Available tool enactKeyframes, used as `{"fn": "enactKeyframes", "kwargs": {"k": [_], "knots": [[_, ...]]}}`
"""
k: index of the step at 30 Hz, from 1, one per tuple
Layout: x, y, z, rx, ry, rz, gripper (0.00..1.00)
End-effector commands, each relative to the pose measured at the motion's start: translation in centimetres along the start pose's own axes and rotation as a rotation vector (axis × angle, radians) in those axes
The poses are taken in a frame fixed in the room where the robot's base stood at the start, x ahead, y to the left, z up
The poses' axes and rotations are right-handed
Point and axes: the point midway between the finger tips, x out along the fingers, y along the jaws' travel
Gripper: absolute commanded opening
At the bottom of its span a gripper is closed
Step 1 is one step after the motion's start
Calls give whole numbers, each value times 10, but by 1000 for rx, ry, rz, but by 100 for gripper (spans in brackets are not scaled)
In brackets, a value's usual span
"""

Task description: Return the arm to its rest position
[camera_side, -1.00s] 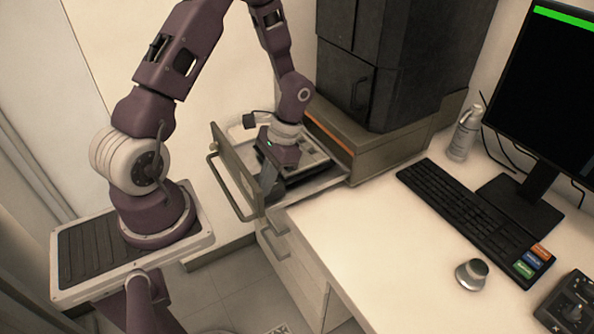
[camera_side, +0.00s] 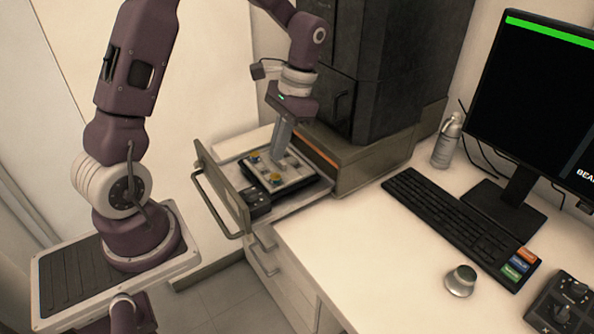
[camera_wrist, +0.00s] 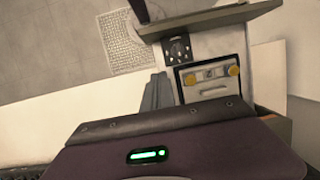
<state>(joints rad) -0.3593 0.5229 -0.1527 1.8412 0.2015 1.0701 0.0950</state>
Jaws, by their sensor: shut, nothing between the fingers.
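My gripper (camera_side: 279,150) points down above the open drawer (camera_side: 306,197), its fingers together and nothing seen between them. In the side view its tips overlap the far part of a light tray (camera_side: 292,180) with yellow round pieces; whether they touch it I cannot tell, though the arm stands raised. In the wrist view the fingers (camera_wrist: 157,90) show as a grey shape left of the tray (camera_wrist: 211,89). The tray has two yellow knobs there and lies in the drawer.
The drawer's front handle (camera_side: 214,208) juts out at the left. The black microscope cabinet (camera_side: 392,75) stands close behind. A keyboard (camera_side: 458,222), monitor (camera_side: 535,100), spray bottle (camera_side: 447,141) and silver knob (camera_side: 461,280) are on the white desk (camera_side: 365,255). Floor shows below the drawer.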

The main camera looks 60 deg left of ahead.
Motion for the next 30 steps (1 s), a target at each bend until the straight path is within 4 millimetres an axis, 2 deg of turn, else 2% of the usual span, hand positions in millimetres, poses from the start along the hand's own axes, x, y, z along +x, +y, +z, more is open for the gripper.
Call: {"fn": "enactKeyframes", "kwargs": {"k": [1,3,6,9,13,15,18,30], "knots": [[-27,11,15,-1,75,-27,0],[-58,28,43,-8,186,-53,0],[-88,52,87,-17,351,-65,0],[-102,72,130,-19,514,-50,0],[-102,90,171,-16,679,-3,0],[-99,96,183,-13,736,18,0],[-96,100,192,-11,777,38,0],[-96,100,193,-11,783,40,0]]}}
